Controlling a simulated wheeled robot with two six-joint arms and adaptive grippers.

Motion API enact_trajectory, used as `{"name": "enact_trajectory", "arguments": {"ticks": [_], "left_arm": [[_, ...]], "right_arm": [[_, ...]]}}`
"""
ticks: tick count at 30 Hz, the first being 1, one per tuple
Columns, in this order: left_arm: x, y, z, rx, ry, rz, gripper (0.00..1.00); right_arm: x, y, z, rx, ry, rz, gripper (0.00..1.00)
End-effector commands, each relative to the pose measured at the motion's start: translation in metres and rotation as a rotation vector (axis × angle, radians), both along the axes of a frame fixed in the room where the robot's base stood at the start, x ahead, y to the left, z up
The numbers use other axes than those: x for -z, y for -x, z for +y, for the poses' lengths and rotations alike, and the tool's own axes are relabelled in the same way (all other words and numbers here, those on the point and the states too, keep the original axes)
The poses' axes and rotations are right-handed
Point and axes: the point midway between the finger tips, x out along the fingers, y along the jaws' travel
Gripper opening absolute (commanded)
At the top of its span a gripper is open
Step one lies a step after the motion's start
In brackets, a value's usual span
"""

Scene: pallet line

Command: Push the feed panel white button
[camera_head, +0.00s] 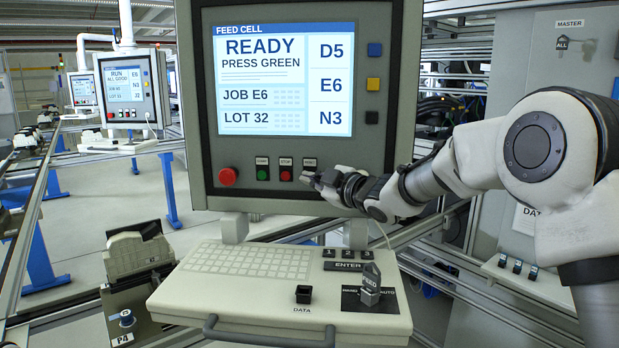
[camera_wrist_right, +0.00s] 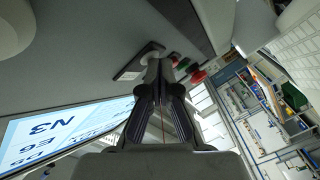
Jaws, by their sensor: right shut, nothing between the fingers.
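The feed panel (camera_head: 404,120) is a grey console with a lit screen (camera_head: 284,80) reading "READY PRESS GREEN". Below the screen are a large red knob (camera_head: 228,176), a green button (camera_head: 262,174) and a red button (camera_head: 286,175). My right gripper (camera_head: 309,179) is shut and empty, its tips under the rightmost label of this row. It hides that button in the head view. In the right wrist view a pale button (camera_wrist_right: 151,51) shows just beyond the closed fingertips (camera_wrist_right: 158,66). I cannot tell whether they touch. My left gripper is not in view.
A keyboard shelf (camera_head: 190,300) juts out below the panel, with a feed switch (camera_head: 371,285) and a data port (camera_head: 303,295). Blue, yellow and black keys (camera_head: 374,84) line the screen's right side. A grey cabinet (camera_head: 520,60) stands at the right.

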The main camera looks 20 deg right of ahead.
Motion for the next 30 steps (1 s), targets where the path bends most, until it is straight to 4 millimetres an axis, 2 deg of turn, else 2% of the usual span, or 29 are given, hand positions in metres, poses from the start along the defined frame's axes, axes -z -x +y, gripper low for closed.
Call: {"name": "enact_trajectory", "arguments": {"ticks": [10,22,30], "left_arm": [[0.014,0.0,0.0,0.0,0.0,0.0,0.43],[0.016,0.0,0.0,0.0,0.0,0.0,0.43],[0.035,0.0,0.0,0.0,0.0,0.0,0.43]], "right_arm": [[0.003,0.014,0.006,-0.001,0.0,0.001,0.0],[0.002,0.018,0.008,0.0,0.0,0.0,0.0],[0.004,0.041,0.018,-0.001,0.001,-0.001,0.0]]}}
